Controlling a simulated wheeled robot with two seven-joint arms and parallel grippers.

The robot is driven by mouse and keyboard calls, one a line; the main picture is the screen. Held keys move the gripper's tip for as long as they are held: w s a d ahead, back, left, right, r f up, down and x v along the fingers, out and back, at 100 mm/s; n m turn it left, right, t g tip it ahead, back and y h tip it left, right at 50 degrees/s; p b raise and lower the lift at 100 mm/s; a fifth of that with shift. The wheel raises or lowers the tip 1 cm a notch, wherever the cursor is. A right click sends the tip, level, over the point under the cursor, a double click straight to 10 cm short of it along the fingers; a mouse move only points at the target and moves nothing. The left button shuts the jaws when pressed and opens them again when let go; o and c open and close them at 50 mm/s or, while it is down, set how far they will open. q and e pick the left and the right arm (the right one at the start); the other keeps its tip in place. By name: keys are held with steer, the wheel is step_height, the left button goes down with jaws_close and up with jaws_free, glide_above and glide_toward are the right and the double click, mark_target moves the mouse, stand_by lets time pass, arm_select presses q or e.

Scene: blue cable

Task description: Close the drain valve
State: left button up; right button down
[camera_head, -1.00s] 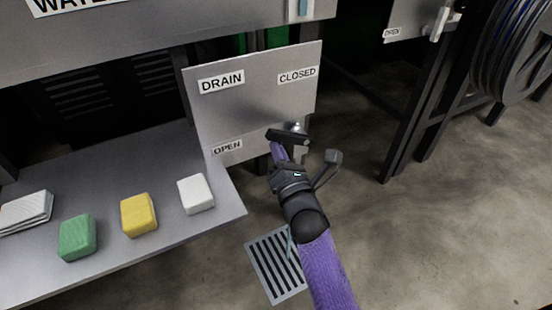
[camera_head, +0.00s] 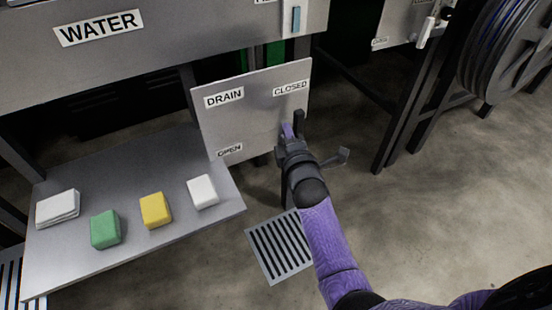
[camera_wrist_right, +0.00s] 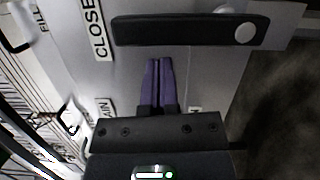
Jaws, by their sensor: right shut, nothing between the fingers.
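The drain panel (camera_head: 250,125) is a grey plate with DRAIN, CLOSED and OPEN labels. Its valve handle (camera_head: 299,122), a black bar, stands upright near the panel's right edge, just below the CLOSED label (camera_head: 291,88). In the right wrist view the black handle (camera_wrist_right: 175,30) runs from its silver pivot toward the CLOSED label (camera_wrist_right: 88,28). My right gripper (camera_head: 286,130) is shut and empty, just left of the handle. Its purple fingers (camera_wrist_right: 158,62) show together beside the bar with a small apparent gap. The pivot is hidden behind my gripper in the head view. My left gripper is out of view.
A grey shelf (camera_head: 130,258) at left holds a white stack (camera_head: 58,208) and green (camera_head: 105,229), yellow (camera_head: 155,210) and white (camera_head: 202,191) sponges. A floor grate (camera_head: 280,247) lies below my arm. A hose reel (camera_head: 510,50) stands at upper right. Open floor lies at right.

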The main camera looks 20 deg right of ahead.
steer(key=shift+d+r+p, duration=0.2)
steer(key=shift+d+p, duration=0.1)
steer(key=shift+d, duration=0.05)
steer(key=shift+d, duration=0.15)
stand_by(0.5)
